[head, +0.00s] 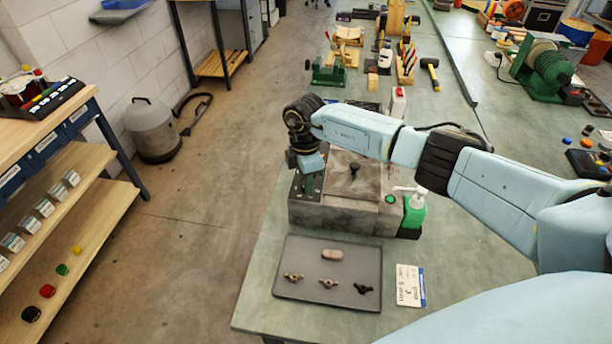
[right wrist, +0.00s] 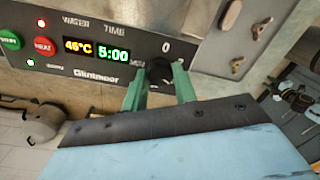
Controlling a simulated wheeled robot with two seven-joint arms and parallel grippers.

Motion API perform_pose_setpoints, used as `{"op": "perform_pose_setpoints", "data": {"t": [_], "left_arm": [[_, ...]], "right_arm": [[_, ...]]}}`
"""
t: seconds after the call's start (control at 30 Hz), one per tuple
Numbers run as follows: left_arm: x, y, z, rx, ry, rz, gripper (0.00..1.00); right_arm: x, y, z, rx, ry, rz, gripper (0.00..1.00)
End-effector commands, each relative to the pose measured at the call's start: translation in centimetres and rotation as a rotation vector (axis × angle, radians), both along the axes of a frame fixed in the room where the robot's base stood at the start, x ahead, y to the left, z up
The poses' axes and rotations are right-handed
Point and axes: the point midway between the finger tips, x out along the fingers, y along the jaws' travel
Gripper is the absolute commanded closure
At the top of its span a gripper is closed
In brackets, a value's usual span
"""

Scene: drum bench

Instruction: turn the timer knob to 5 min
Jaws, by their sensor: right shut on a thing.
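The dark timer knob (right wrist: 159,71) is on the front panel (right wrist: 100,38) of the grey tank unit (head: 340,212), under a "0" mark. A green display (right wrist: 113,54) beside it reads 5:00. My right gripper (right wrist: 160,82) has its two green fingers on either side of the knob and is shut on it. In the head view my right gripper (head: 311,182) is over the panel at the unit's left end, and the knob is hidden there. My left gripper is not in view.
An orange display (right wrist: 77,46) appears to read 46°C, with a red HEAT button (right wrist: 44,46) and a green button (right wrist: 10,40) left of it. A tray (head: 318,253) with small parts lies in front of the unit.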

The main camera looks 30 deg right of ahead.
Motion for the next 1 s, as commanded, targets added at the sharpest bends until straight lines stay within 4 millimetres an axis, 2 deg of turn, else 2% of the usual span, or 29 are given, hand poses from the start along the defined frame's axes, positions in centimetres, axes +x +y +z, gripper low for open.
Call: {"op": "perform_pose_setpoints", "data": {"t": [0.57,0.6,0.73,1.0], "left_arm": [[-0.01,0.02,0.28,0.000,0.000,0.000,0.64],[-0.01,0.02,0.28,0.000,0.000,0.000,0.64],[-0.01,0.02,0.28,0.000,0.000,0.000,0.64],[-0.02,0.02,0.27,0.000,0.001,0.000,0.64]], "right_arm": [[0.12,-0.12,0.15,-0.001,-0.003,-0.037,0.95],[0.12,-0.12,0.15,-0.001,-0.003,-0.036,0.69],[0.08,-0.09,0.12,-0.001,-0.002,-0.036,0.52],[0.04,-0.04,0.07,0.000,-0.001,-0.035,0.50]]}}
